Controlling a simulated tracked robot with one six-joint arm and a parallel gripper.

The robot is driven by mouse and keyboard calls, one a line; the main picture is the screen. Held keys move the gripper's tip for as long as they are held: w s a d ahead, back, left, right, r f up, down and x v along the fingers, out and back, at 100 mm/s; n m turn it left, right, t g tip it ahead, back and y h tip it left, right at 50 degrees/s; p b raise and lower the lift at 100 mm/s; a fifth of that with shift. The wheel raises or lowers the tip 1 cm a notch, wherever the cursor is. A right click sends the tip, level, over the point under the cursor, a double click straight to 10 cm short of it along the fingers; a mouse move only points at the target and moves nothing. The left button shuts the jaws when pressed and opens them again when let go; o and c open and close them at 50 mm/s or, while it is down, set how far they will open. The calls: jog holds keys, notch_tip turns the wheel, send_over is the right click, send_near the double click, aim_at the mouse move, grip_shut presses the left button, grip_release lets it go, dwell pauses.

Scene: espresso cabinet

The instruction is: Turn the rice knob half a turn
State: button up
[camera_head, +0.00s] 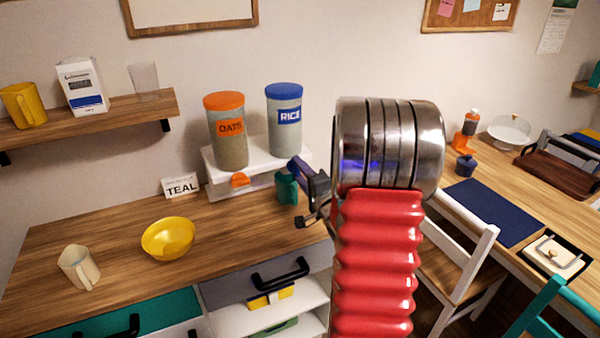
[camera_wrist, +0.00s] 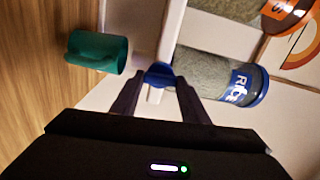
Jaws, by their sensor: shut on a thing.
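The rice container (camera_head: 286,120) is a clear cylinder with a blue lid and a blue RICE label, standing on the white dispenser base. It lies sideways in the wrist view (camera_wrist: 215,76). The blue rice knob (camera_wrist: 158,76) is on the front of the base, between my fingertips. My gripper (camera_wrist: 156,84) is shut on the knob. In the head view my gripper (camera_head: 294,165) reaches the base below the rice container, and it hides the knob there. A teal cup (camera_wrist: 98,52) stands beside the knob and also shows under my gripper in the head view (camera_head: 287,188).
The oats container (camera_head: 229,145) stands left of the rice, with an orange knob (camera_head: 239,180) below. A white chair (camera_head: 463,240) stands right of my arm.

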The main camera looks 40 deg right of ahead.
jog(key=shift+s+d+f+m, duration=0.1)
jog(key=shift+f+m, duration=0.1)
jog(key=shift+m, duration=0.7)
jog(key=o, duration=0.8)
jog(key=shift+c, duration=0.2)
jog(key=o, duration=0.3)
jog(key=shift+r, duration=0.1)
jog(key=shift+s, duration=0.1)
jog(key=v, duration=1.3)
jog(key=shift+s, duration=0.25)
jog(key=shift+c, duration=0.2)
